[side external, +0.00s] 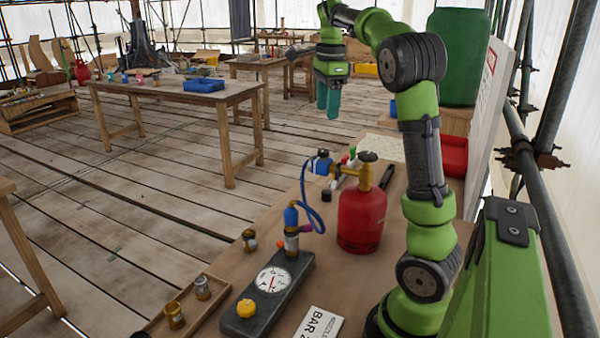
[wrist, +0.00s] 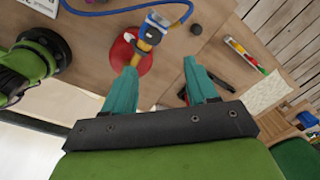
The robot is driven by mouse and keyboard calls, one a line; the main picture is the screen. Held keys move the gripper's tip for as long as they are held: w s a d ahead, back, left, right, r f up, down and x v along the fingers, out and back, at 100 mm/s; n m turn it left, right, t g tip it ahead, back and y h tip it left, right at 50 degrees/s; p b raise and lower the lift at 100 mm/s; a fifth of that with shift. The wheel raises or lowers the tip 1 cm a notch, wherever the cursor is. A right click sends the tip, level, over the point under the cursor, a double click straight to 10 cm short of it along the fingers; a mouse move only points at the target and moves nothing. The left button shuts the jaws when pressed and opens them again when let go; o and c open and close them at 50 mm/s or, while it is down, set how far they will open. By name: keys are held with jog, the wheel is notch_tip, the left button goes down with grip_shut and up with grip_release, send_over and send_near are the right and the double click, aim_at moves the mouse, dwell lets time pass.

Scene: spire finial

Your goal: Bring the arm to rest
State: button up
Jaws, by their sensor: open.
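My green arm stands at the right of the side external view, raised over the bench. My gripper (side external: 328,98) hangs from its end, high above the bench and apart from everything on it. In the wrist view, the two teal fingers of my gripper (wrist: 165,78) are spread apart with nothing held between them. Below them is a red gas canister (wrist: 128,55) with a brass valve. The canister also stands upright on the bench in the side external view (side external: 361,222).
A gauge block (side external: 268,290) with a blue-topped nozzle stands on the bench (side external: 215,268), joined to a blue hose (side external: 309,195). A wooden tray (side external: 188,305) holds small brass and silver pieces. A green drum (side external: 458,60) and scaffold poles stand near my arm. The air around the gripper looks clear.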

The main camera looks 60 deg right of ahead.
jog(key=w+a+f+n+t+y, duration=0.1)
jog(key=a+f+n+t, duration=0.15)
jog(key=a+n, duration=0.5)
jog(key=a+f+n+t, duration=0.1)
jog(key=a+f+n, duration=0.2)
jog(key=a+n, duration=0.45)
jog(key=s+a+f+n+t, duration=0.1)
jog(key=s+a+f+n, duration=0.1)
jog(key=a, duration=0.6)
jog(key=s+a+f+n+t+y, duration=0.1)
jog(key=s+a+f+n+t, duration=0.1)
jog(key=s+a+n, duration=0.3)
jog(key=a+n, duration=0.1)
jog(key=a, duration=0.2)
jog(key=shift+y, duration=0.3)
